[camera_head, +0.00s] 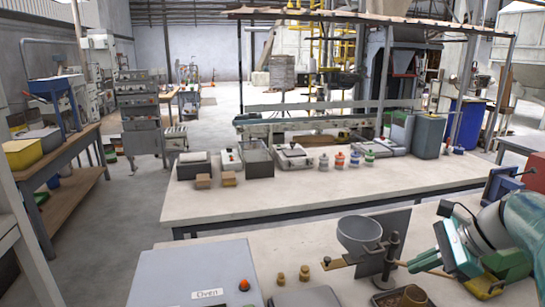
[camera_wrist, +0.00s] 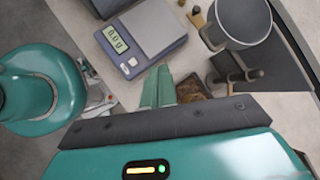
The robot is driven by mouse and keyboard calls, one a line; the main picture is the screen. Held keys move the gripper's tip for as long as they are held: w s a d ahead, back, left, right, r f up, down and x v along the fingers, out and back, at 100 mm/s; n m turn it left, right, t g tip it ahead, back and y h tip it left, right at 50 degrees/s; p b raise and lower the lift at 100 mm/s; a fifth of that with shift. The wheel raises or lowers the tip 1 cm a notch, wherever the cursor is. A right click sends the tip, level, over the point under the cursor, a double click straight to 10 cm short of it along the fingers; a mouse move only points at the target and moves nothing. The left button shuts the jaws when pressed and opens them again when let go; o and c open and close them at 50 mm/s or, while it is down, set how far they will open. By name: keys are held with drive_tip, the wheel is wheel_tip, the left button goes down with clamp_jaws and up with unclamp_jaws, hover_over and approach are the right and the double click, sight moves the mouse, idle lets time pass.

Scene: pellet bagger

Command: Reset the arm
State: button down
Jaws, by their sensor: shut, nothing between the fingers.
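My arm (camera_head: 515,225), teal and white, reaches in from the right edge in the head view. My gripper (camera_head: 415,265) points left over the near bench, just right of a grey funnel on a stand (camera_head: 360,234). In the wrist view the two green fingers of my gripper (camera_wrist: 157,70) lie together, shut with nothing between them. Their tips are near the front edge of a digital scale (camera_wrist: 150,38) in that picture. I cannot tell their exact height above the bench.
A grey box labelled Oven (camera_head: 195,275) stands at the near left of the bench. Brass weights (camera_head: 304,273) and a tray of pellets (camera_head: 390,298) are close by. The funnel's grey cup (camera_wrist: 238,22) is upper right in the wrist view. A second bench (camera_head: 330,190) stands beyond.

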drive_tip(key=s+a+f+n+h, duration=0.2)
drive_tip(key=s+a+n, duration=0.3)
drive_tip(key=a+n, duration=0.4)
drive_tip(key=s+a+f+n+h, duration=0.2)
drive_tip(key=s+a+n+h, duration=0.2)
drive_tip(key=a+n, duration=0.5)
drive_tip(key=s+n, duration=0.2)
drive_tip(key=shift+s+a+f+n+t, duration=0.25)
drive_tip(key=shift+s+f+n+t, duration=0.05)
drive_tip(key=shift+f+n+t, duration=0.1)
drive_tip(key=c, duration=2.1)
unclamp_jaws()
